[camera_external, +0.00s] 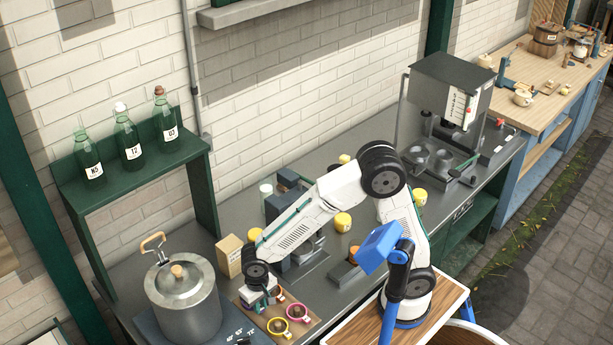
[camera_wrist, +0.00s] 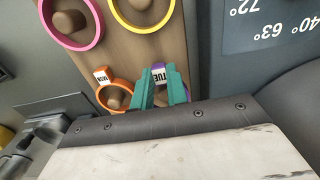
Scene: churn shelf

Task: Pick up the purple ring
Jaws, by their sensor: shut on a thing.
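The purple ring (camera_wrist: 161,76) shows in the wrist view with a white tag reading TUE. It is between the two teal fingers of my gripper (camera_wrist: 160,84), which are shut on it. The fingers and the wrist body hide much of the ring. In the outside view my gripper (camera_external: 260,297) is low over the wooden board (camera_external: 301,331) at the front of the counter. I cannot tell whether the ring is lifted off the board.
An orange ring (camera_wrist: 115,95) sits close beside my fingers around a peg. A pink ring (camera_wrist: 71,22) and a yellow ring (camera_wrist: 141,14) sit around other pegs. A large metal pot (camera_external: 185,300) stands left of the board, and a cardboard box (camera_external: 229,256) stands behind it.

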